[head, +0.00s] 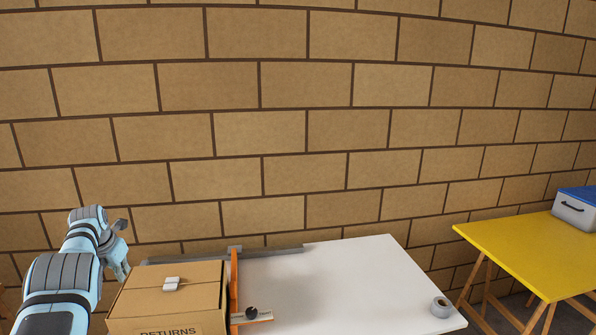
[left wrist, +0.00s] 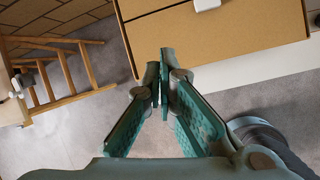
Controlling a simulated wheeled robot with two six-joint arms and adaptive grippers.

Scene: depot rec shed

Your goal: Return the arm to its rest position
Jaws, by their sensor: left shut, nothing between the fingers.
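My left arm comes in from the left in the head view. Its gripper (head: 122,268) hangs beside the left edge of the cardboard box, partly hidden by my own wrist. In the left wrist view the left gripper (left wrist: 163,75) is shut, its fingertips together with nothing between them. It points toward the side of the cardboard box (left wrist: 215,40), and I cannot tell the exact gap. My right gripper is in neither view.
The cardboard box (head: 145,303), marked RETURNS, has a small white item (head: 171,284) on top. An orange-edged divider (head: 234,285) stands beside it on the white table (head: 340,285). A tape roll (head: 440,307) lies at right. A yellow table (head: 530,250) holds a blue-lidded box (head: 575,208).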

